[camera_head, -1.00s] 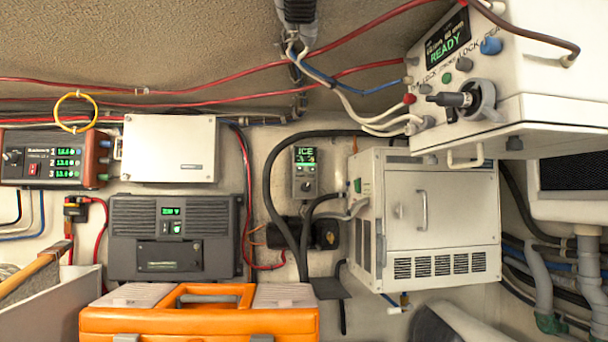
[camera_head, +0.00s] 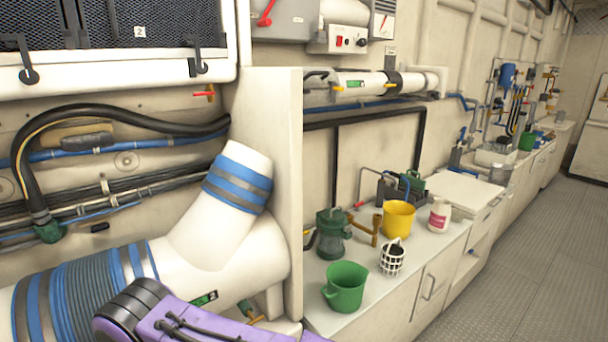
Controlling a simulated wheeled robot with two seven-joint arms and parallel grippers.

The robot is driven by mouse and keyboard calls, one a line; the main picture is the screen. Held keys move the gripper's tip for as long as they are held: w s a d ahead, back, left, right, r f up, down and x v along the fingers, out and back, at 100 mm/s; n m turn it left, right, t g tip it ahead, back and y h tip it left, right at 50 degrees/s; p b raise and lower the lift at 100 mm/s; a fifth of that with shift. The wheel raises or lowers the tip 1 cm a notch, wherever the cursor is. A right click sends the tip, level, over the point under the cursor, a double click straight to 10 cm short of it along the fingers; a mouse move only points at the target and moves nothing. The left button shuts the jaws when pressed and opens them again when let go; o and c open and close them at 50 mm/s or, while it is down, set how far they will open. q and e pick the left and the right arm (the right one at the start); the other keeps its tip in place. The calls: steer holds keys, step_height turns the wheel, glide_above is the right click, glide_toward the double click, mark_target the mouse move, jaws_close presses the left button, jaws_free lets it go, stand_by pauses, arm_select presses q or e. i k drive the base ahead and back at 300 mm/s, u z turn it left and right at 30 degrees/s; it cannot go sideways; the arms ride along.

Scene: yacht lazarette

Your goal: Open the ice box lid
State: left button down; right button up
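A flat white lid-like panel (camera_head: 458,190) lies closed on the counter at the middle right. It may be the ice box lid, but I see no label on it. No handle on its top can be made out at this distance. A purple arm link of mine crosses the bottom left edge. Neither of my grippers is in view.
A tall white partition (camera_head: 273,180) and thick hose (camera_head: 228,240) are close on the left. The floor (camera_head: 500,270) at right is clear.

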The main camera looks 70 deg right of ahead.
mark_target(469, 195)
steer(key=z, duration=4.15)
steer(key=i, duration=1.9)
steer(key=z, duration=0.2)
steer(key=i, duration=1.55)
steer(key=u, duration=0.3)
